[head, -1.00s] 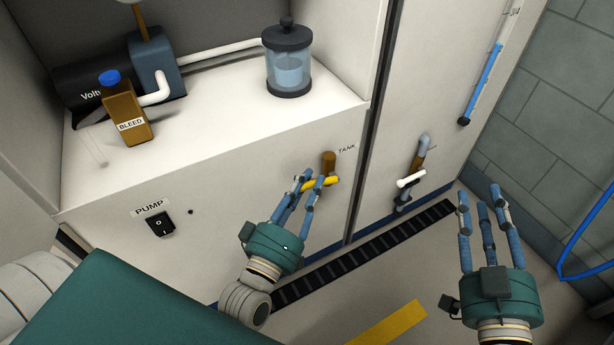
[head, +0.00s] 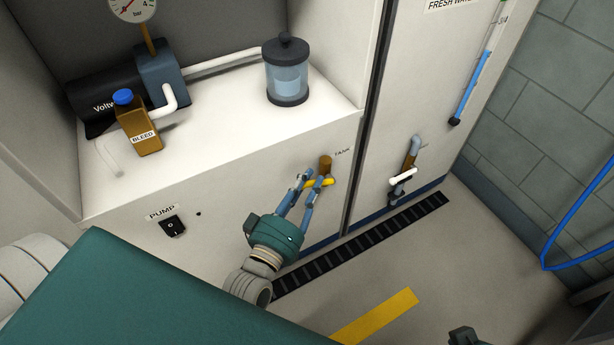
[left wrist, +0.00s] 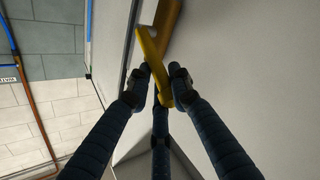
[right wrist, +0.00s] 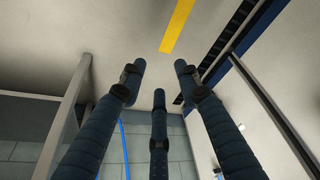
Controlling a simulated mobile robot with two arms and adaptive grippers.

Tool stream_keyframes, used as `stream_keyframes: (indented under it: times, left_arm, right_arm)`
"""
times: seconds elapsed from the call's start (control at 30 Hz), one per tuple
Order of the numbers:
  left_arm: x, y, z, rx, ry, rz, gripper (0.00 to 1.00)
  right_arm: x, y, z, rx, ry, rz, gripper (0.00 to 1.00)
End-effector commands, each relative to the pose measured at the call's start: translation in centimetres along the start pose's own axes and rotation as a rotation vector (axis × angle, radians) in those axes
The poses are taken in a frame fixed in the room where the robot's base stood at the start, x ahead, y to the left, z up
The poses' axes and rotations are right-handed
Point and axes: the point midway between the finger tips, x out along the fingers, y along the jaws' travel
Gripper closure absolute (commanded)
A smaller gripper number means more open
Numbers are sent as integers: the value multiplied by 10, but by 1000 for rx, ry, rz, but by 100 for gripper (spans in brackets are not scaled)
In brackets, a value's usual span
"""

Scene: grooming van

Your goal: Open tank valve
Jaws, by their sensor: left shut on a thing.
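The tank valve is a brass fitting (head: 325,165) with a yellow lever handle (head: 319,183) on the white cabinet front, beside the TANK label (head: 343,152). My left gripper (head: 311,182) is shut on the yellow handle. In the left wrist view the handle (left wrist: 152,55) runs between the blue fingers, with the brass body (left wrist: 167,18) behind it. My right gripper is at the bottom edge of the head view, only a bit of it showing. In the right wrist view its fingers (right wrist: 158,85) are spread apart with nothing between them.
A white-handled valve (head: 403,176) is on the panel to the right. The pump switch (head: 173,227), brass bleed block (head: 140,130) and clear filter jar (head: 286,75) are on the left cabinet. A dark floor grate (head: 370,240) runs below. Open floor lies right.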

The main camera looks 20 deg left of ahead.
Motion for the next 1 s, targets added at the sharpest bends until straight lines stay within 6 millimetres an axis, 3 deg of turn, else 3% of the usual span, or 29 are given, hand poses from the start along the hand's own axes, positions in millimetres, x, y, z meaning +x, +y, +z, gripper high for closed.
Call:
stream_keyframes:
  times: [0.07,0.1,0.37,0.6,0.8,1.0]
  left_arm:
    - [-1,1,3,7,-21,-14,100]
    - [0,2,3,10,-24,-18,100]
    - [1,5,2,36,-48,-43,100]
    - [2,7,1,58,-70,-65,100]
    - [3,9,1,73,-85,-82,100]
    - [4,9,2,86,-97,-94,100]
  right_arm:
    - [-2,0,-2,0,-4,-1,67]
    - [14,-1,-1,-1,-15,-2,67]
    - [80,-4,11,-5,-48,-8,67]
    - [134,-8,36,-11,-78,-14,67]
    - [168,-10,63,-15,-99,-16,67]
    - [189,-12,84,-18,-112,-18,67]
